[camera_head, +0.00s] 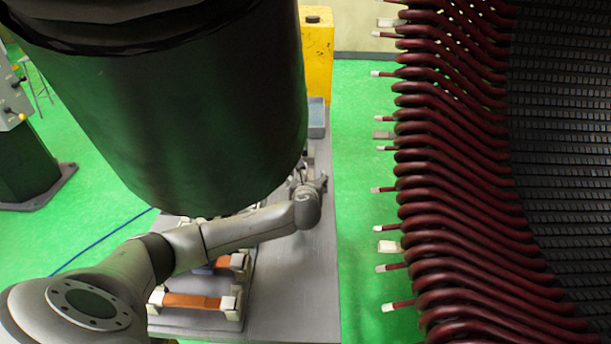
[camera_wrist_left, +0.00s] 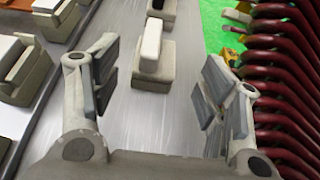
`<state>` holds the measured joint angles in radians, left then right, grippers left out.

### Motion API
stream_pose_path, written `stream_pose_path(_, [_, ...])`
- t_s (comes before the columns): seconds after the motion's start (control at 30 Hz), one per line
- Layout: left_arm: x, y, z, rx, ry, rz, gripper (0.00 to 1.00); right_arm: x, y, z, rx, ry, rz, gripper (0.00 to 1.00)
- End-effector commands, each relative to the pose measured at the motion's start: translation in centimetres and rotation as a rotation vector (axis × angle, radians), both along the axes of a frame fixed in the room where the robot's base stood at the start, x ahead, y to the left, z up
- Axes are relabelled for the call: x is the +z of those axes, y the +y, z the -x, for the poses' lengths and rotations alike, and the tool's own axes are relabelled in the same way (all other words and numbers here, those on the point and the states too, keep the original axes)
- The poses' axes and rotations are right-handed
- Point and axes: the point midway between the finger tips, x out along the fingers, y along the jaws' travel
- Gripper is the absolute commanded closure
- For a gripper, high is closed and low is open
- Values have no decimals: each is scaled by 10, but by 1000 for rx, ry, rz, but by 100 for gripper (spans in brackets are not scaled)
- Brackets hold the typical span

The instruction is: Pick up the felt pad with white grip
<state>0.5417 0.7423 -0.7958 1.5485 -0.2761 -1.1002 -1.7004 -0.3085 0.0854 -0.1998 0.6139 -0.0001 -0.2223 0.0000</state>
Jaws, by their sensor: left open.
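In the left wrist view a grey block with a white bar on top, which looks like the felt pad with white grip (camera_wrist_left: 152,66), stands on the grey table (camera_wrist_left: 135,112). The nearer block lies ahead of the gap between the fingertips, apart from both. In the head view my left gripper (camera_head: 312,184) is over the table, small and partly hidden; the pad cannot be made out there. My right gripper is not in view.
Orange bars in pale holders (camera_head: 200,302) sit on the table's left side. The stator's dark red coils (camera_head: 440,180) stand right of the table. A blue-grey bin (camera_head: 316,120) and a yellow post (camera_head: 317,55) are at the far end. A large dark cylinder blocks the upper left.

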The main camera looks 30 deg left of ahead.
Motion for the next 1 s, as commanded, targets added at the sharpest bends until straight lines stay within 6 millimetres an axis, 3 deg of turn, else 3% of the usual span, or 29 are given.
stream_pose_path(0.23, [-7,9,-11,2,1,0,32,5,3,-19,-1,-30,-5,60])
stream_pose_path(0.53, [-21,26,-36,1,0,0,32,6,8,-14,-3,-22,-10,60])
stream_pose_path(0.9, [-24,29,-40,0,0,-1,32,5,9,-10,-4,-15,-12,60])
stream_pose_path(1.0, [-24,29,-40,0,0,0,45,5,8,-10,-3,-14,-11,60])
